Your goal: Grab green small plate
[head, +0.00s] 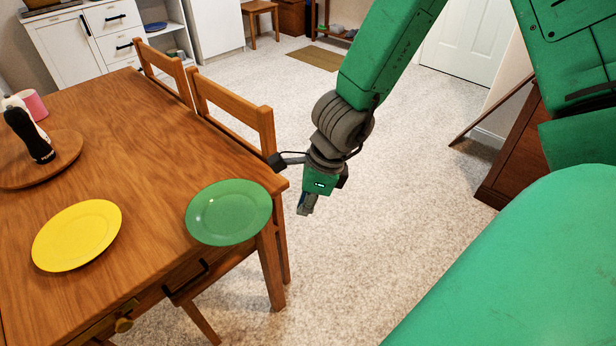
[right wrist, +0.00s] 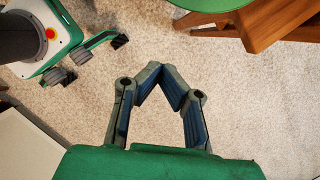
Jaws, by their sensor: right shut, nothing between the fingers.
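A green small plate (head: 229,212) lies near the right corner of the wooden table. Its edge also shows at the top of the right wrist view (right wrist: 208,4). My right gripper (head: 305,207) hangs just right of the table corner, over the carpet and apart from the plate. In the right wrist view my right gripper (right wrist: 163,72) has its fingertips together with nothing between them. My left gripper is not in view.
The wooden table (head: 150,185) also holds a yellow plate (head: 77,236) and a round wooden board (head: 50,165) with a dark grinder (head: 29,135). Chairs (head: 235,108) stand along its far side. The carpet (head: 360,235) right of the table is clear.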

